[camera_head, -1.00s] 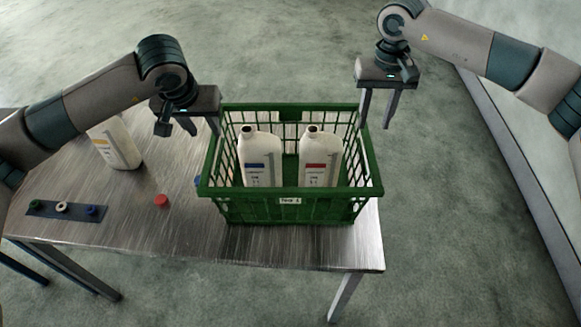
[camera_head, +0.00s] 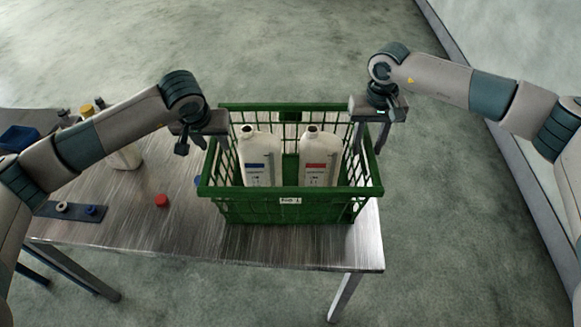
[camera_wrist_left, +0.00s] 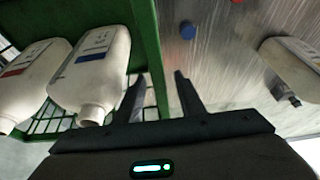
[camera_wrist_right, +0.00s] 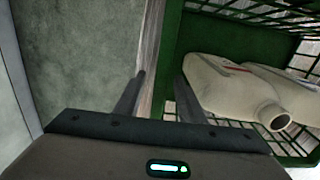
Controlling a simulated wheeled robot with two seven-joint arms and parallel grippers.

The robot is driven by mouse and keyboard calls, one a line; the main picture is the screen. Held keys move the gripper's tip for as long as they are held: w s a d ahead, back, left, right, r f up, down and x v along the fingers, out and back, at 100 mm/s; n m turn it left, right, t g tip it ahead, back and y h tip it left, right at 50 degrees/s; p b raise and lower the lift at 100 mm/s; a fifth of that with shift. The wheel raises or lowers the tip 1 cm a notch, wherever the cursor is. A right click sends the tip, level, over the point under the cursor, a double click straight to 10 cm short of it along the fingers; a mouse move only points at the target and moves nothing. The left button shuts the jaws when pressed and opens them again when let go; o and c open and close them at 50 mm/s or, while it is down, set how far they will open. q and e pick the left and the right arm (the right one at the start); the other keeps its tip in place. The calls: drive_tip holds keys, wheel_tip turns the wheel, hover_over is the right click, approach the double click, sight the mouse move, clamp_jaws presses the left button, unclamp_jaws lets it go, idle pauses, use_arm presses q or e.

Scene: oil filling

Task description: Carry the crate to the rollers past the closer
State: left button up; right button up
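The green crate (camera_head: 290,211) stands upright at the right end of the metal table. Two white bottles stand inside it, one with a blue label (camera_head: 260,162) and one with a red label (camera_head: 317,165). My left gripper (camera_head: 213,146) is at the crate's left wall. In the left wrist view its fingers (camera_wrist_left: 160,98) are apart, with the crate's rim (camera_wrist_left: 147,45) between them. My right gripper (camera_head: 370,143) is at the right wall. In the right wrist view its fingers (camera_wrist_right: 158,98) are apart, with the crate's wall (camera_wrist_right: 169,60) between them. Neither grips it visibly. Rollers and closer cannot be made out.
A red cap (camera_head: 162,200) and a blue cap (camera_head: 197,181) lie left of the crate. A dark strip with caps (camera_head: 75,211) lies at the table's left. Another bottle (camera_head: 127,157) is partly behind my left arm. A blue bin (camera_head: 20,138) stands far left.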

use_arm(q)
clamp_jaws()
use_arm(e)
clamp_jaws()
drive_tip(key=shift+r, duration=0.15)
idle(0.9)
